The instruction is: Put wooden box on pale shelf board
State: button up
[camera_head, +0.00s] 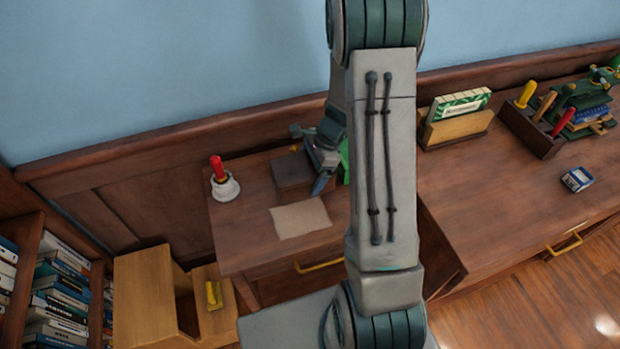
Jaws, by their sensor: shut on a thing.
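The dark brown wooden box (291,171) is at the back of the desk section left of my arm. My gripper (316,172) is at the box's right side and shut on it. My gripper covers part of the box, and I cannot tell if the box's underside touches the desk. A thin pale board (301,219) lies flat on the desk just in front of the box. Light wood shelving (146,297) stands lower left; I cannot tell which of the two is the pale shelf board.
A red-handled white bell (224,183) stands left of the box. A green thing (344,161) is partly hidden behind my arm. A card holder (456,126), a tool tray (530,128) and a small blue box (577,180) are on the right desk. A bookcase (28,245) is far left.

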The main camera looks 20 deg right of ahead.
jog(key=shift+f, duration=1.8)
jog(key=shift+f, duration=0.2)
jog(key=o, duration=1.1)
jog(key=shift+r, duration=0.1)
